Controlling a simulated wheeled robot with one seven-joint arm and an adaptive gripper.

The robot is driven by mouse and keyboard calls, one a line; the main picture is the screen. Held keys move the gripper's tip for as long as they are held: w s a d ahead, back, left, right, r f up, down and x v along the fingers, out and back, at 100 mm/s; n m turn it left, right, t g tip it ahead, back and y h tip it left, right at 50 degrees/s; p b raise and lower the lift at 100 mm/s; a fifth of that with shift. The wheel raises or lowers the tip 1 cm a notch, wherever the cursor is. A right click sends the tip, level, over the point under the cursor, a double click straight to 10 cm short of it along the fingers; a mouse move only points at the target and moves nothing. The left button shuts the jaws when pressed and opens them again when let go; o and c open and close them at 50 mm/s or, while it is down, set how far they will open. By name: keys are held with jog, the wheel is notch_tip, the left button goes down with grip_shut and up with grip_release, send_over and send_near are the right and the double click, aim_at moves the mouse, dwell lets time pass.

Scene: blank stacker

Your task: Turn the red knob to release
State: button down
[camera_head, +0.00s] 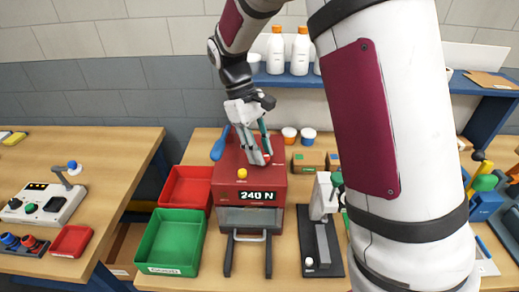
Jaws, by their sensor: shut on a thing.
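A red machine (280,178) stands on the middle workbench, with a display reading 240 N, a yellow button (242,173) on its top and a grey drawer-like front with a handle below. My gripper (260,160) points down at the top of the machine. Its fingers are shut on the small red knob (267,158), which shows only in part beside the fingertips. The knob's turn angle cannot be told from this view.
A red bin (165,186) and a green bin (150,268) stand left of the machine. A grey press-like device (323,202) stands to its right, near small boxes (308,160). White bottles (300,50) stand on the shelf behind. My arm hides part of the right side.

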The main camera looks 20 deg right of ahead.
jog(key=shift+m, duration=0.6)
jog(key=shift+y, duration=0.3)
jog(key=c, duration=1.2)
grip_release()
jog(key=shift+c, duration=0.2)
jog(key=shift+r, duration=0.1)
jog(key=v, duration=1.2)
jog(key=shift+w, duration=0.15)
